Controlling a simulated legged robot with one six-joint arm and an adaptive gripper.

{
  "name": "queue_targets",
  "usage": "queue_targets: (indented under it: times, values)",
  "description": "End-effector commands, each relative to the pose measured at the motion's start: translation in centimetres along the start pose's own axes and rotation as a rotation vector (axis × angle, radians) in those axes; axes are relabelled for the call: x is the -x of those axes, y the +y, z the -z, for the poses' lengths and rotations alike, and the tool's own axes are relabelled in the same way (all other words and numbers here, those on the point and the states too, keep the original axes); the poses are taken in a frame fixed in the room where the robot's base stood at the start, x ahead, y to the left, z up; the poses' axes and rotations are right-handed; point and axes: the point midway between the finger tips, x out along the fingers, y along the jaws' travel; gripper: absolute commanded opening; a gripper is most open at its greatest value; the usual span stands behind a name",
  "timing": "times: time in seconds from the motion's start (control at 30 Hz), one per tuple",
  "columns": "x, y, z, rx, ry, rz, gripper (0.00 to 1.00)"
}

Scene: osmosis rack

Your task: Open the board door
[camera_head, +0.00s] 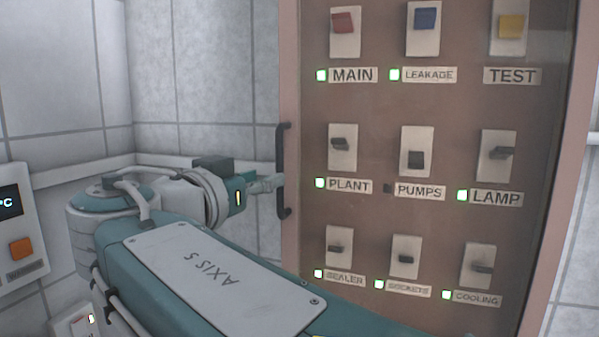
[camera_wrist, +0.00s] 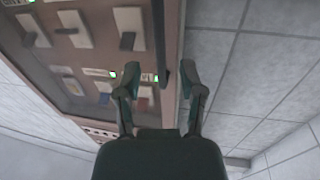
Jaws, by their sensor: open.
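The board door (camera_head: 290,70) is a tall panel with a pinkish-brown frame in front of rows of switches, and it looks shut. A black vertical bar handle (camera_head: 282,150) is on its left edge. My gripper (camera_head: 272,183) is at the handle's lower half, with its fingers partly hidden by the handle and my wrist. In the wrist view my gripper (camera_wrist: 160,76) is open, with one finger on each side of the dark handle (camera_wrist: 159,40). The fingers appear apart from the bar; contact cannot be told. The door's frame edge (camera_wrist: 172,50) also shows there.
Labelled switches with several green lights fill the board, such as the red MAIN switch (camera_head: 344,21) and the PUMPS switch (camera_head: 416,158). A tiled wall (camera_head: 205,70) with a ledge lies left of the door. A control box (camera_head: 22,220) with an orange button is at far left.

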Motion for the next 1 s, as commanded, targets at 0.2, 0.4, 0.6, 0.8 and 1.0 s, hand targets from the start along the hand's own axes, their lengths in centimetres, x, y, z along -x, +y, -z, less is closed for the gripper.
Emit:
queue_targets:
  times: [0.2,0.4,0.6,0.8,1.0]
  values:
    - [-3.6,-0.1,-0.1,0.002,-0.001,-0.003,0.51]
    - [-5.0,0.0,0.0,0.001,-0.001,0.000,0.51]
    - [-5.1,0.0,0.0,0.001,-0.001,0.000,0.51]
    - [-5.1,0.0,-0.1,0.002,-0.001,0.001,0.00]
    - [-5.0,-0.1,0.0,0.002,0.000,0.002,0.00]
